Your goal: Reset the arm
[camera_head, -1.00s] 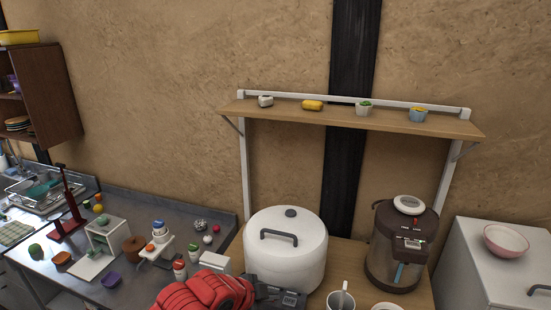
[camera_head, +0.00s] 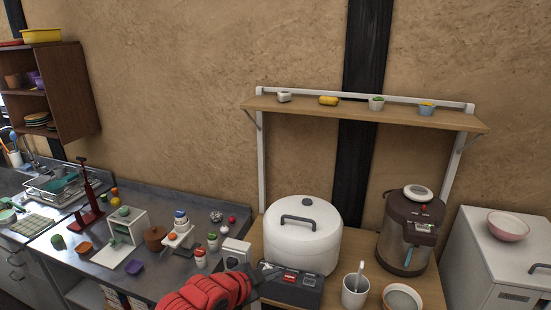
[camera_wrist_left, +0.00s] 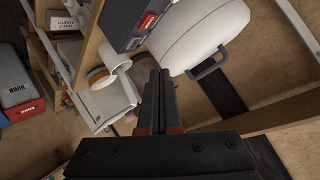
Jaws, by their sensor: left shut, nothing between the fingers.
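My left arm, red, comes in at the bottom middle of the head view. Its dark gripper (camera_head: 266,271) is in front of the white rice cooker (camera_head: 318,247), partly lost against the cooker's dark front panel (camera_head: 290,284). In the left wrist view the gripper's two dark fingers (camera_wrist_left: 158,88) lie together, shut with nothing between them. The white cooker (camera_wrist_left: 195,35) is beyond the fingertips there; I cannot tell if they touch anything. My right gripper is not in view.
A wood table holds the cooker, a brown water boiler (camera_head: 408,235), a white mug (camera_head: 355,289) and a bowl (camera_head: 402,297). A shelf (camera_head: 365,112) with small items spans above. A steel counter (camera_head: 72,266) at left carries several small objects. A white cabinet (camera_head: 490,255) stands right.

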